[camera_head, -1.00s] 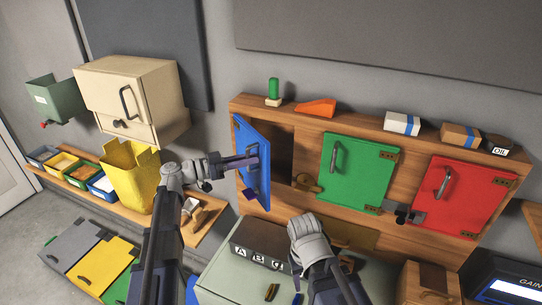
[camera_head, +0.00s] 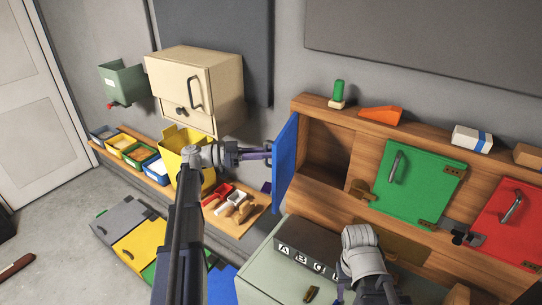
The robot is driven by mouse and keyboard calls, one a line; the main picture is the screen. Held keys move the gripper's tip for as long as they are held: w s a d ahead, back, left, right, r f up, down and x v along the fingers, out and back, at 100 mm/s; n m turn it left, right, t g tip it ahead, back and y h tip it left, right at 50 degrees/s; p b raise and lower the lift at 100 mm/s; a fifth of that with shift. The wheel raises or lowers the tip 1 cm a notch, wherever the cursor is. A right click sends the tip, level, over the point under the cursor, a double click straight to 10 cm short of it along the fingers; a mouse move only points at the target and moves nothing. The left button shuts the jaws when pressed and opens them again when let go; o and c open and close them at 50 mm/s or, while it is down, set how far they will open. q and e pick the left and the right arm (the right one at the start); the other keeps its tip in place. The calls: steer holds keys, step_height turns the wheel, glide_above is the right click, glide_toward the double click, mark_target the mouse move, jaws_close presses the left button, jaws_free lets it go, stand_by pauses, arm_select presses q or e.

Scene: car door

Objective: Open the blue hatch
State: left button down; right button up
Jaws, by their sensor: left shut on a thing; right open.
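The blue hatch (camera_head: 285,162) stands wide open at the left end of the wooden cabinet, seen nearly edge-on in the head view. The compartment (camera_head: 326,150) behind it is exposed and looks empty in the part I see. My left gripper (camera_head: 262,153) is at the hatch's outer face, on its left side, shut on its handle; the grip itself is small and partly hidden. My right gripper (camera_head: 362,240) is open and empty, low in front of the cabinet, above the grey-green box; its fingertips are hard to make out.
A green hatch (camera_head: 418,183) and a red hatch (camera_head: 508,222) are shut to the right. A cream cabinet (camera_head: 195,85) hangs at the left, above a yellow bin (camera_head: 187,150). A grey-green box (camera_head: 262,270) with lettered blocks stands below. Small items lie on the cabinet top.

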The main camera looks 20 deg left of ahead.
arm_select(q)
steer(key=shift+w+a, duration=0.25)
steer(key=shift+a, duration=0.15)
steer(key=shift+r, duration=0.1)
steer(key=c, duration=1.2)
jaws_free()
steer(key=shift+c, duration=0.2)
steer(key=shift+o, duration=0.6)
steer(key=shift+w+d, duration=0.15)
